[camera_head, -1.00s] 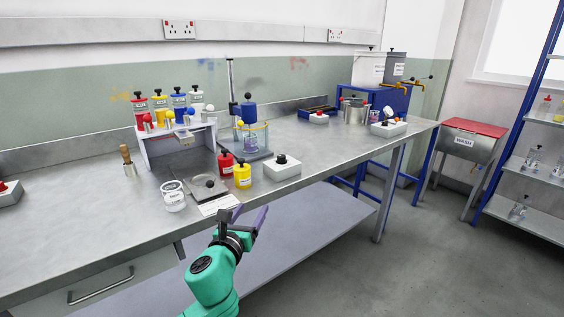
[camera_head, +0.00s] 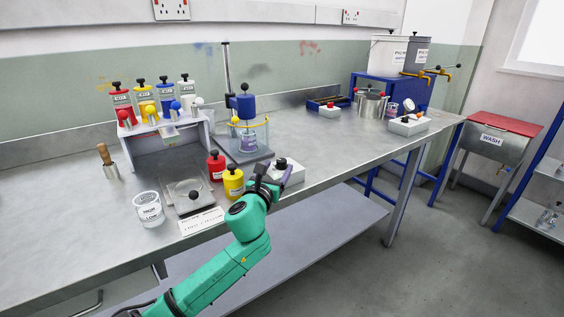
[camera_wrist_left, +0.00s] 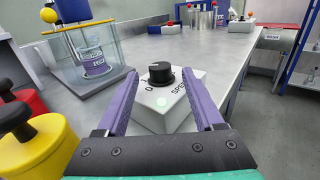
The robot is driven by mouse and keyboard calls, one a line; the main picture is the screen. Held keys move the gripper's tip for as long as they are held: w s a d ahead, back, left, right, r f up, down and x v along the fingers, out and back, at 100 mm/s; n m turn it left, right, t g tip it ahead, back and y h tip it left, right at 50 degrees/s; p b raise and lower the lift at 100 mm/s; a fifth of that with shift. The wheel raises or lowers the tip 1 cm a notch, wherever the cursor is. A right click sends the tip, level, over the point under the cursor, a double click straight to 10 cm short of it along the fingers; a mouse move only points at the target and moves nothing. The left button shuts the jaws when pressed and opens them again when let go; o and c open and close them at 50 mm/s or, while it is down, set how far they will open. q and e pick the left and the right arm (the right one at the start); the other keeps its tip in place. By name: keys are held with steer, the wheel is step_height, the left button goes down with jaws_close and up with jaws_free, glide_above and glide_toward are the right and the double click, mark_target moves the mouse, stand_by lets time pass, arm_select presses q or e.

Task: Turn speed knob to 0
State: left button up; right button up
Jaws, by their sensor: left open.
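The speed knob (camera_wrist_left: 160,72) is black and round, on top of a white box (camera_wrist_left: 178,101) marked "0" and "SPEED" in the left wrist view. A pale green spot shows on the box front. I cannot tell exactly where the knob points. In the head view the knob (camera_head: 281,163) and box (camera_head: 296,171) stand near the table's front edge, partly behind my gripper. My left gripper (camera_head: 275,174) is open. In the left wrist view its purple fingers (camera_wrist_left: 160,76) lie to either side of the knob's near side, apart from it. My right gripper is out of view.
A yellow bottle (camera_head: 233,183) and a red bottle (camera_head: 216,166) stand just left of the box. A stirrer stand with a beaker (camera_head: 248,139) is behind it. Bare tabletop (camera_head: 330,160) lies to the right. Another small white box (camera_head: 408,127) is farther right.

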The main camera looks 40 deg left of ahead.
mark_target(280, 164)
arm_select(q)
steer(key=x, duration=0.3)
steer(key=shift+w, duration=0.1)
steer(key=shift+w+a, duration=0.25)
steer(key=shift+w, duration=0.3)
jaws_close()
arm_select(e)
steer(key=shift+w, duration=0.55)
